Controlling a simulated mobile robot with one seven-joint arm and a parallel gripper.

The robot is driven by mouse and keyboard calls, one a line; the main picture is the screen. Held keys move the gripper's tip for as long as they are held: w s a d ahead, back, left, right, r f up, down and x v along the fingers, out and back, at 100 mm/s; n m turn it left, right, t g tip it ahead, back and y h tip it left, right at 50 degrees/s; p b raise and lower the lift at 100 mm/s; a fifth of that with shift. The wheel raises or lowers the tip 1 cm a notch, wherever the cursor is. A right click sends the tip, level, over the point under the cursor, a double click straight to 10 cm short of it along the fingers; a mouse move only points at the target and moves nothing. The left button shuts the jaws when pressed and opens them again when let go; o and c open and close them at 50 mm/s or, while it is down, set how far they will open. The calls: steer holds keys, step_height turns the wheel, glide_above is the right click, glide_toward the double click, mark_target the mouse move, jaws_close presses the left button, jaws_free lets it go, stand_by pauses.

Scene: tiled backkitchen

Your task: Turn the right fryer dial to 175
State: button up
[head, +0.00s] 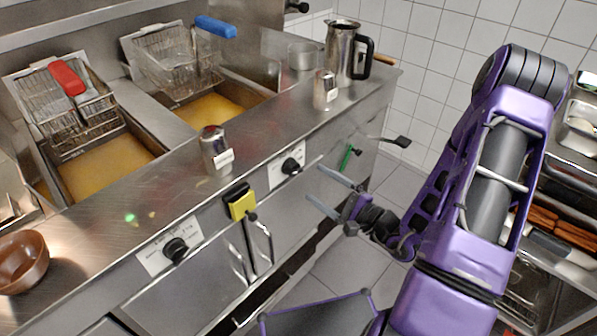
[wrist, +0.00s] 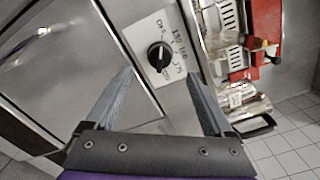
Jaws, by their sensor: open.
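The right fryer dial (head: 291,165) is a black knob on a white plate on the steel front panel. In the wrist view the dial (wrist: 159,57) sits upper middle, with printed markings around it that are too small to read surely. I cannot tell which mark it points to. My gripper (head: 328,192) is open and empty, in front of the panel to the lower right of the dial, apart from it. In the wrist view my gripper's (wrist: 160,75) two fingers frame the lower part of the dial plate, with the dial just beyond the gap between the tips.
A left dial (head: 175,250) is on the same panel, with a yellow object (head: 242,204) between the dials. Shakers (head: 216,150) and a steel jug (head: 341,50) stand on the counter. Fryer baskets (head: 62,105) rest above the oil wells. The space before the panel is open.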

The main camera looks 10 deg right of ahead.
mark_target(299, 172)
steer(key=x, duration=0.7)
steer(key=shift+w+a, duration=0.15)
steer(key=shift+w, duration=0.1)
steer(key=c, duration=1.4)
